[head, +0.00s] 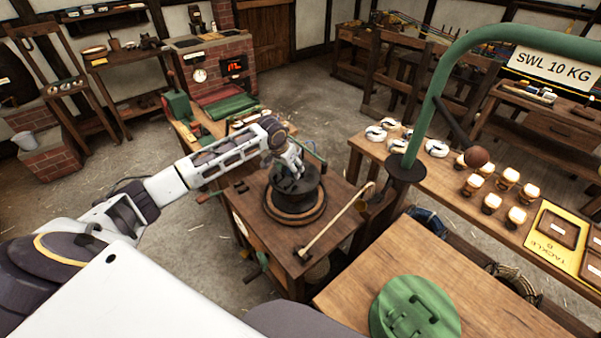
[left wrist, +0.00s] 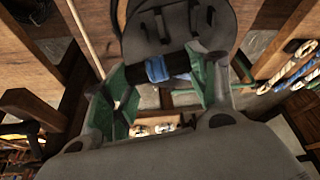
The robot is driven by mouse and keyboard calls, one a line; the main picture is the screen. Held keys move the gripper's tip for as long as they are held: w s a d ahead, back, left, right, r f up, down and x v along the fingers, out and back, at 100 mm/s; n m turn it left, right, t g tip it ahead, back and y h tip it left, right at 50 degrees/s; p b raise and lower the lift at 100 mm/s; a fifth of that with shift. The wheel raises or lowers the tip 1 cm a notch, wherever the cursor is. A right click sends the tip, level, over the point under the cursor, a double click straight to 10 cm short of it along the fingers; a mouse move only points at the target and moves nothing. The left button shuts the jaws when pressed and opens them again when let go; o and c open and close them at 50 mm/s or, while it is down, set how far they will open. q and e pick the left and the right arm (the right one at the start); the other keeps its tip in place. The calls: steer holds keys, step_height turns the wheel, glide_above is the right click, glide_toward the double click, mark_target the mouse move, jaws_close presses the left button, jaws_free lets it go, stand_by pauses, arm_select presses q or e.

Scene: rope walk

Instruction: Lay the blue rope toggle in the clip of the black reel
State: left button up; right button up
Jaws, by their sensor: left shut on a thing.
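The black reel (head: 297,200) stands on a round wooden base on a small wooden table in the middle of the head view. My left gripper (head: 291,174) is right over the reel's top. In the left wrist view the reel's dark round top (left wrist: 150,38) lies just beyond the fingertips. My left gripper (left wrist: 166,76) is shut on the blue rope toggle (left wrist: 157,69), whose blue part shows between the green-sided fingers. I cannot tell whether the toggle touches the reel's clip. The toggle is hidden in the head view. My right gripper is in neither view.
A wooden stick (head: 330,225) slants up at the small table's right side. A green hoist arm (head: 434,95) rises from the bench at right, near several jars (head: 508,178). A green disc (head: 415,308) lies on the near wooden table (head: 400,255), whose middle is clear.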

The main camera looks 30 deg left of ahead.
arm_select(q)
steer(key=a, duration=0.2)
steer(key=w+a, duration=0.1)
steer(key=shift+a+f+m, duration=0.3)
steer(key=shift+a, duration=0.05)
steer(key=shift+f, duration=0.1)
steer(key=shift+f+b, duration=1.45)
steer(key=shift+b, duration=0.65)
steer(key=shift+f, duration=1.45)
steer(key=shift+f+p, duration=0.35)
steer(key=shift+f, duration=0.1)
